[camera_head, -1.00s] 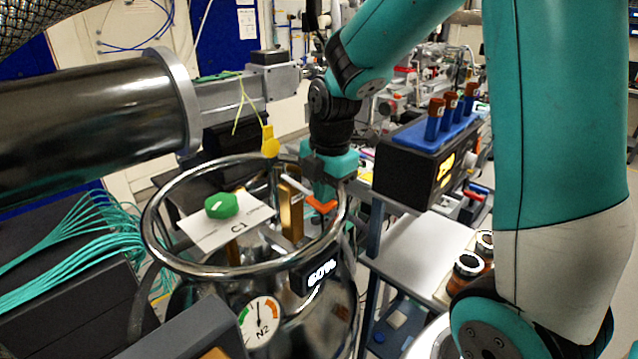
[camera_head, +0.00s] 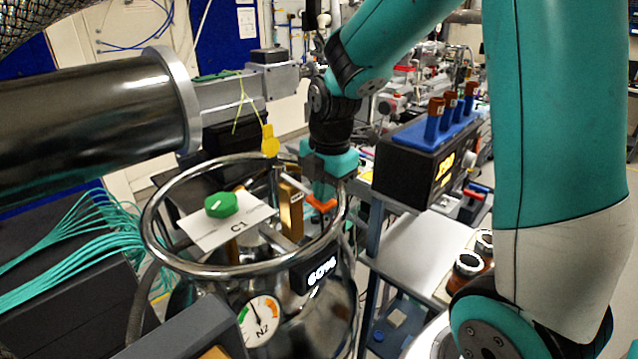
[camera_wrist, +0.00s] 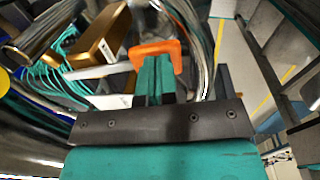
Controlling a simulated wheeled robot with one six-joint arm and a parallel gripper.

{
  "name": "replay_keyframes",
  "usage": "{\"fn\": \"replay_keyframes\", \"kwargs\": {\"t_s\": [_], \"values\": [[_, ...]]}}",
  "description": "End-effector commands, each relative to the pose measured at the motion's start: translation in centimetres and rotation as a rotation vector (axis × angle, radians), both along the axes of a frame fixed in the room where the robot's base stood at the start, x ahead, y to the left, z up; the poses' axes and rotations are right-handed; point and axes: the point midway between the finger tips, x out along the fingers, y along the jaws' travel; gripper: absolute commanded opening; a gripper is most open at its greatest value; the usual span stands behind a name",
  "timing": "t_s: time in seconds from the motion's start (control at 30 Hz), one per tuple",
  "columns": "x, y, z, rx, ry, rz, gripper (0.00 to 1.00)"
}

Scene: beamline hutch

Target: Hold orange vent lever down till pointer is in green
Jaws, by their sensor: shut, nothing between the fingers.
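The orange vent lever (camera_head: 322,205) is at the right side of the steel dewar's ring, beside a brass block. It also shows in the wrist view (camera_wrist: 158,52), at the fingertips. My gripper (camera_head: 323,192) is shut and empty, pointing down over the lever. In the wrist view its teal fingers (camera_wrist: 155,75) overlap the lever and seem to touch it; exact contact cannot be told. The N2 gauge (camera_head: 262,322) on the dewar front has a green arc at left and orange at right. Its pointer leans up and slightly left, near the green arc's edge.
The steel ring (camera_head: 170,262) surrounds the lever, the brass block (camera_head: 291,212) and a green knob (camera_head: 221,205) above a C1 card. A display (camera_head: 320,272) reads 60%. A dark beam pipe (camera_head: 90,118) is at upper left. A black box (camera_head: 405,165) stands at right.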

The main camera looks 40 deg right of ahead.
Motion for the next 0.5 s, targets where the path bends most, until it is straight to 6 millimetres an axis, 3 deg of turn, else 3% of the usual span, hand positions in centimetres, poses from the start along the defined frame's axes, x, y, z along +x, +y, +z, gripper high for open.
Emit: {"fn": "replay_keyframes", "kwargs": {"t_s": [0.5], "values": [[0.0, 0.0, 1.6, 0.000, 0.001, 0.000, 0.00]]}}
